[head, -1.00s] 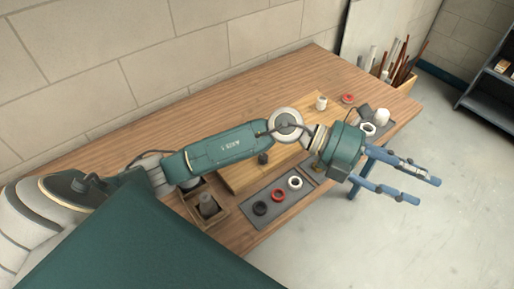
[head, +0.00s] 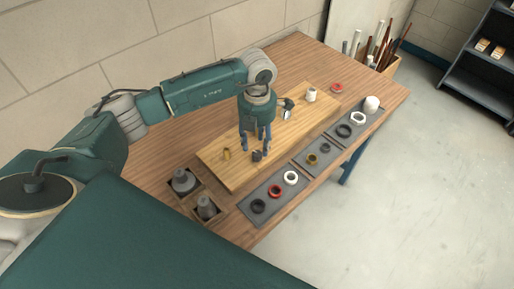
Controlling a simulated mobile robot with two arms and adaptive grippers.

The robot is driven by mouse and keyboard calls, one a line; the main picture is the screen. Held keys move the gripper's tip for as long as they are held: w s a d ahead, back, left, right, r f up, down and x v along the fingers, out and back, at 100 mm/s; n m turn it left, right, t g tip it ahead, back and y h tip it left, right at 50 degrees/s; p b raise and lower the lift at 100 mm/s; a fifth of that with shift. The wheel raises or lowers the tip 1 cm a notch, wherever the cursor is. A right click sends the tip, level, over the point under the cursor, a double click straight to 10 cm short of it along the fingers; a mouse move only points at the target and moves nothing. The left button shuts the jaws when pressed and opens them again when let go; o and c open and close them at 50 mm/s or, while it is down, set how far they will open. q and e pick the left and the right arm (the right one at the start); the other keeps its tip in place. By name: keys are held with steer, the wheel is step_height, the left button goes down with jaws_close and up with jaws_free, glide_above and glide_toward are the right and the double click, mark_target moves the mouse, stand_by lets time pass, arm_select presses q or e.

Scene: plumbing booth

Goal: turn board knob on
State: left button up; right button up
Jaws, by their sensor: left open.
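The light wooden board (head: 215,158) lies on the workbench. A small dark knob (head: 257,156) stands near its front edge. My left gripper (head: 255,150) is open and points down over the board, with its blue fingers at the knob; I cannot tell whether they touch it. A brass fitting (head: 227,154) stands on the board to the left of the gripper. A dark grey fitting (head: 287,104) and a white fitting (head: 311,94) are farther back on it. My right gripper is out of view.
Grey trays (head: 288,203) with rings and nuts line the bench's front edge. Wooden boxes (head: 192,211) with grey parts stand at the left. A red ring (head: 337,87) lies behind the board. A box of pipes (head: 388,66) is at the far end.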

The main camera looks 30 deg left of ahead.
mark_target(257, 153)
arm_select(q)
steer(key=shift+f+p, duration=0.6)
steer(key=shift+f, duration=1.95)
jaws_close()
